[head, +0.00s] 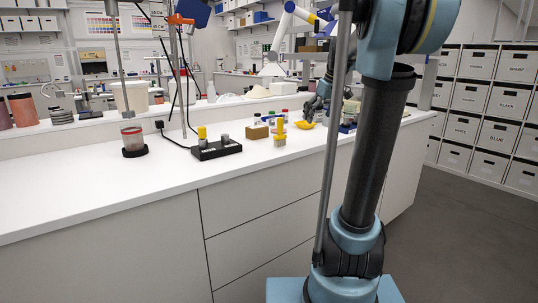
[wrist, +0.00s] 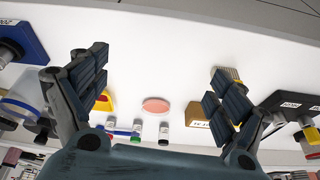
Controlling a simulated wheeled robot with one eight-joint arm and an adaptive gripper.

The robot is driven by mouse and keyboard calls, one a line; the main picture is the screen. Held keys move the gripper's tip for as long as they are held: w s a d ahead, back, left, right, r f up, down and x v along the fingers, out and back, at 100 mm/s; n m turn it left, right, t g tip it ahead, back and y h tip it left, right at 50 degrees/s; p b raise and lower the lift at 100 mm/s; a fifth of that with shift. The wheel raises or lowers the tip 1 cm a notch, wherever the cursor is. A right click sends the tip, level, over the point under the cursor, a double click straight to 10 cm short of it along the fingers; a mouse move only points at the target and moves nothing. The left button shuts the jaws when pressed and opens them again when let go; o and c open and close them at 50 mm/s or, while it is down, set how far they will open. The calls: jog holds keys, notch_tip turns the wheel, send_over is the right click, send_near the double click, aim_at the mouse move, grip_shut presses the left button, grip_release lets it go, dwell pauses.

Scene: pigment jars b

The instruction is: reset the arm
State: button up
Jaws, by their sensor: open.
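My gripper (head: 318,105) is over the far part of the white counter in the head view, partly hidden behind my own arm. It is near a yellow bowl (head: 304,125). In the wrist view my gripper (wrist: 160,68) has its two dark fingers spread wide apart, with nothing between them. A pink disc (wrist: 156,105) and the white counter surface show beyond the gap. The right finger overlaps a tan block (wrist: 195,110).
Small capped vials stand near the tan block. The counter's front left is clear. Open floor (head: 445,225) lies right.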

jog(key=s+f+m+h, duration=0.1)
jog(key=s+f+m, duration=0.2)
jog(key=s+f, duration=1)
jog(key=s+a+f+m+g+h, duration=0.1)
jog(key=s+f+m, duration=0.1)
jog(key=s+f, duration=1.1)
jog(key=s, duration=0.6)
jog(key=shift+m, duration=0.4)
jog(key=shift+a, duration=0.1)
jog(key=shift+w+f, duration=0.15)
jog(key=shift+w, duration=0.25)
